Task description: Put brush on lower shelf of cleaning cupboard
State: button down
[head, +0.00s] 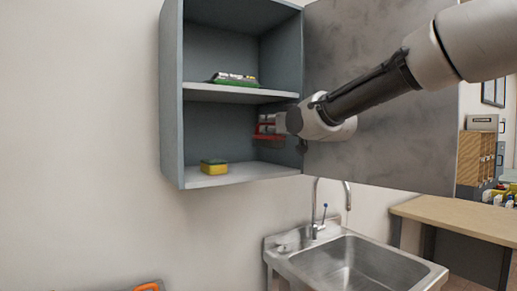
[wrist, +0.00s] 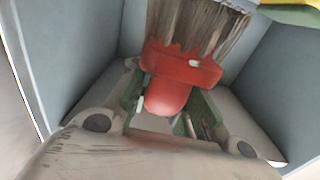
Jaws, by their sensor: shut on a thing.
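The brush has a red handle and grey-brown bristles; in the wrist view the brush (wrist: 182,68) is between my gripper's fingers, bristles pointing away from the palm. My gripper (wrist: 165,100) is shut on its red handle. In the head view my gripper (head: 272,124) reaches into the lower compartment of the open grey cleaning cupboard (head: 172,100). There the brush (head: 268,141) shows as a red patch above the lower shelf (head: 225,178), toward the right side. I cannot tell whether it touches the shelf. My arm partly hides the compartment's right side.
A yellow and green sponge (head: 214,167) lies on the lower shelf, left of my gripper. Items (head: 234,79) lie on the upper shelf. The open cupboard door (head: 385,140) stands at right, behind my arm. A steel sink (head: 350,262) is below. The lower shelf's middle is clear.

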aim_at(260, 124)
jog(key=x, duration=0.5)
jog(key=shift+w+a, duration=0.25)
jog(key=shift+w, duration=0.05)
notch_tip(260, 124, down, 2)
jog(key=shift+s+d+f, duration=0.15)
jog(key=shift+f, duration=0.05)
notch_tip(260, 124, down, 4)
jog(key=shift+r, duration=0.15)
jog(key=shift+f, duration=0.4)
jog(key=shift+f, duration=0.15)
jog(key=c, duration=1.3)
grip_release()
